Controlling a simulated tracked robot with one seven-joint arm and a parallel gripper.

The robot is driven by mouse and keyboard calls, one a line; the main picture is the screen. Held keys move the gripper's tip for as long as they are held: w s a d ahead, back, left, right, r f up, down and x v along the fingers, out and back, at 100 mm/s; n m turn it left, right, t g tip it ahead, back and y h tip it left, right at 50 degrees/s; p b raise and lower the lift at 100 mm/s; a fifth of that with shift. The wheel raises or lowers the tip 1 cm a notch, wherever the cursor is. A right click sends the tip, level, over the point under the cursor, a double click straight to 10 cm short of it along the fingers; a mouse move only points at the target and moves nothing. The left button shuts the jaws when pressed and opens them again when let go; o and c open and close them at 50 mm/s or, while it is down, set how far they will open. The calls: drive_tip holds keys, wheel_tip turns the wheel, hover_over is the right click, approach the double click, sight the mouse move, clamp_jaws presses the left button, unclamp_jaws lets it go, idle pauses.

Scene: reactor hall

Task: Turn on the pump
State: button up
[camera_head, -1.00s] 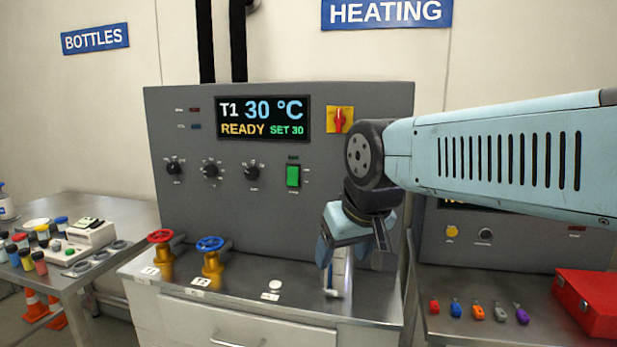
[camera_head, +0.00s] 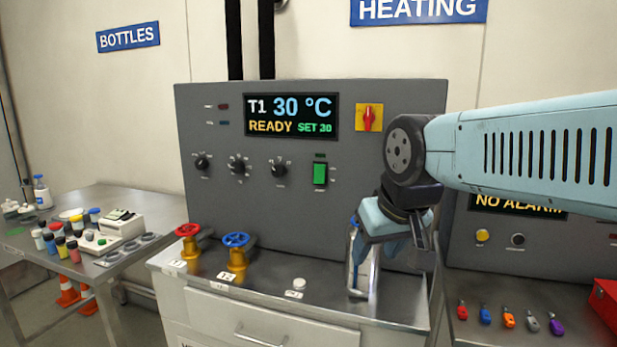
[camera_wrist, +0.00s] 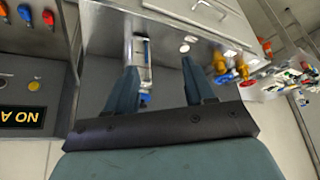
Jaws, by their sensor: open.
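The grey control panel (camera_head: 300,220) stands at the back of the metal bench. It carries a lit green switch (camera_head: 320,173) with a dark indicator above; the small labels are unreadable, so I cannot tell which control is the pump's. Three black knobs (camera_head: 238,167) are left of the switch and a red-on-yellow rotary switch (camera_head: 369,117) is above right. My gripper (camera_head: 388,258) is open, hanging fingers-down before the panel's lower right. A white-and-blue upright fixture (camera_head: 362,280) stands by its left finger. In the wrist view my gripper (camera_wrist: 161,66) is spread and the fixture (camera_wrist: 139,50) shows near one finger.
A red-wheel valve (camera_head: 189,240) and a blue-wheel valve (camera_head: 236,250) stand on the bench's left, with a white round button (camera_head: 299,284) nearer the middle. The display (camera_head: 291,116) reads T1 30 °C, READY, SET 30. A second bench (camera_head: 540,300) with coloured tags is at right.

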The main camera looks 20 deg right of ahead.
drive_tip(key=w+r+n, duration=0.1)
drive_tip(key=w+r, duration=0.1)
drive_tip(key=w, duration=0.2)
drive_tip(key=w+r+n, duration=0.2)
drive_tip(key=w, duration=0.1)
drive_tip(key=w+r+n, duration=0.1)
drive_tip(key=w+r, duration=0.1)
drive_tip(key=w, duration=0.2)
drive_tip(key=shift+w+a+r+n+t, duration=0.3)
drive_tip(key=shift+w+r+n, duration=0.05)
drive_tip(key=shift+r+n, duration=0.05)
drive_tip(key=c, duration=0.9)
drive_tip(key=w+r+n, duration=0.1)
drive_tip(key=w, duration=0.3)
drive_tip(key=w+r+n, duration=0.2)
drive_tip(key=w, duration=0.3)
drive_tip(key=w+r+n, duration=0.1)
drive_tip(key=w+n, duration=0.1)
drive_tip(key=w, duration=0.2)
drive_tip(key=shift+w+a+r+t+y, duration=0.2)
drive_tip(key=shift+w+a+t+y, duration=0.1)
drive_tip(key=shift+a+t+y, duration=0.1)
clamp_jaws()
